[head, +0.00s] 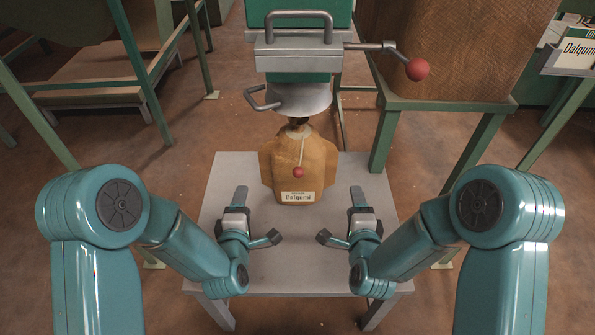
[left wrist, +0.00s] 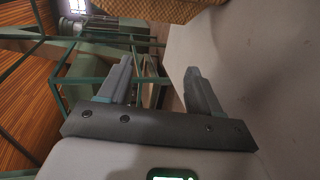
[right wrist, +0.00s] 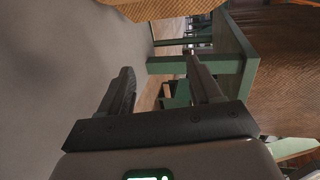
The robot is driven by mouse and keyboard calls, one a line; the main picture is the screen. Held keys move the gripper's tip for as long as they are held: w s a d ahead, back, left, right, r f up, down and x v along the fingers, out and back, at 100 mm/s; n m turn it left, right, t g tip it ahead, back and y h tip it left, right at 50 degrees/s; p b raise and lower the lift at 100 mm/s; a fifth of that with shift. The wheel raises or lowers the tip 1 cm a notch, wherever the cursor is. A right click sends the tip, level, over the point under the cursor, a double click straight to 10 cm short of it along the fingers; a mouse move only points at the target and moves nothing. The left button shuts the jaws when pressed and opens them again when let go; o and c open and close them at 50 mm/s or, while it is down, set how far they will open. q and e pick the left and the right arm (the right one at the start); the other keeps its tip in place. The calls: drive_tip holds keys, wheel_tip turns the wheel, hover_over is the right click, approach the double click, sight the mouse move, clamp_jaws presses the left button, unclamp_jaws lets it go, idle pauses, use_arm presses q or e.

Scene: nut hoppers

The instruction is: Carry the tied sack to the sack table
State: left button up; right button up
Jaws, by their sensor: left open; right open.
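The tan sack (head: 293,165) stands upright on a pale grey table (head: 270,265), directly below a hopper's metal spout (head: 300,98). Its neck is gathered and dark, with a pale cord and red ball hanging down its front. A label reads "Dalqumi". My left gripper (head: 257,216) is open and empty, in front and left of the sack. My right gripper (head: 340,216) is open and empty, in front and right of it. Neither touches the sack. The sack's lower edge shows at the top of the left wrist view (left wrist: 150,9) and the right wrist view (right wrist: 155,8). I cannot tell which table is the sack table.
A crank with a red knob (head: 417,69) sticks out right of the hopper. A lever handle (head: 262,98) is on its left. Green railings (head: 150,90) stand at left. Brown floor shows around the table.

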use_arm(q)
drive_tip(key=x, duration=1.3)
drive_tip(key=shift+w+f, duration=0.15)
drive_tip(key=shift+w, duration=0.1)
use_arm(e)
drive_tip(key=x, duration=1.3)
drive_tip(key=shift+w+f, duration=0.15)
drive_tip(key=shift+w, duration=0.1)
use_arm(q)
drive_tip(key=shift+w+d, duration=0.1)
drive_tip(key=shift+d, duration=0.2)
use_arm(e)
drive_tip(key=shift+a, duration=0.45)
use_arm(q)
drive_tip(key=shift+d, duration=0.35)
use_arm(e)
drive_tip(key=shift+a, duration=0.35)
use_arm(q)
drive_tip(key=shift+d, duration=0.1)
use_arm(e)
drive_tip(key=shift+a, duration=0.1)
